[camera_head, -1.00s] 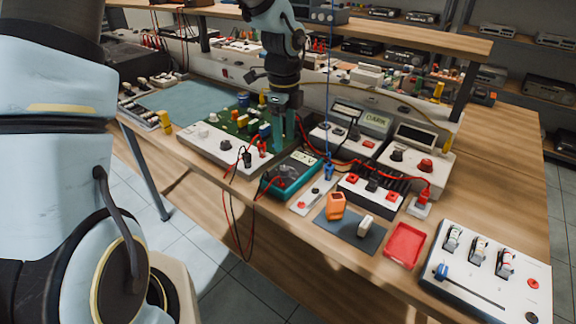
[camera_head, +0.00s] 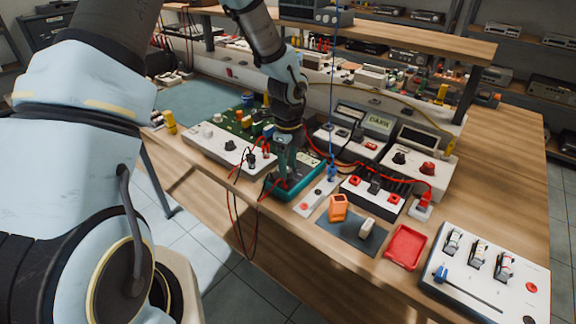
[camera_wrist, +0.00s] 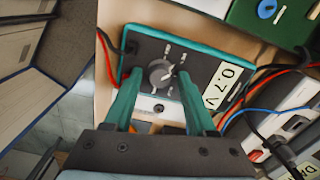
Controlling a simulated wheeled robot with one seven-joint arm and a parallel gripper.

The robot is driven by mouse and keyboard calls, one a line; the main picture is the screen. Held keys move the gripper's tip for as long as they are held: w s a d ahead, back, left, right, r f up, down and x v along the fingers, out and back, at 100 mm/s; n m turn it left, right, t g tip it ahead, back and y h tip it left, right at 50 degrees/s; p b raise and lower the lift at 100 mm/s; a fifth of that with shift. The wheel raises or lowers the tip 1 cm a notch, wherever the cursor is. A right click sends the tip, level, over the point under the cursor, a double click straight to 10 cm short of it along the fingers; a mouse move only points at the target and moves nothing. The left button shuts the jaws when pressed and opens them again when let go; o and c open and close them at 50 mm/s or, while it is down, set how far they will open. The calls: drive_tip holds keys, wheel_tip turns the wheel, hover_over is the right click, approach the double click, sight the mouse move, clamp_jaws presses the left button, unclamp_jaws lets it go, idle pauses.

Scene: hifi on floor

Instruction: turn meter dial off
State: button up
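The meter (camera_head: 314,186) is a dark-faced box with a teal rim, lying near the front of the bench. In the wrist view, the meter (camera_wrist: 203,56) shows a display strip reading 0.7 V. Its round grey dial (camera_wrist: 161,74), with a white pointer, sits between my two teal fingers, with marks around it. My gripper (camera_wrist: 159,82) is open, one finger on each side of the dial, with gaps visible. I cannot tell how far the fingertips are above the meter's face. In the head view, my gripper (camera_head: 283,172) points down over the meter and hides its dial.
Red and black leads (camera_head: 236,205) run from the meter and hang over the bench edge. A green circuit board (camera_head: 232,126) is to the left. A white switch strip (camera_head: 317,196), an orange device (camera_head: 338,208) and a red tray (camera_head: 405,247) are to the right.

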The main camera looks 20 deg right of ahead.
sight(288, 169)
clamp_jaws()
drive_tip(key=shift+n, duration=0.3)
idle(0.3)
drive_tip(key=n+b, duration=0.1)
drive_tip(key=n, duration=0.3)
drive_tip(key=shift+b, duration=0.3)
drive_tip(key=shift+n+b, duration=0.6)
drive_tip(key=shift+n, duration=1.6)
drive_tip(key=shift+o, duration=0.8)
unclamp_jaws()
wheel_tip(288, 169, up, 11)
drive_tip(key=b, duration=0.2)
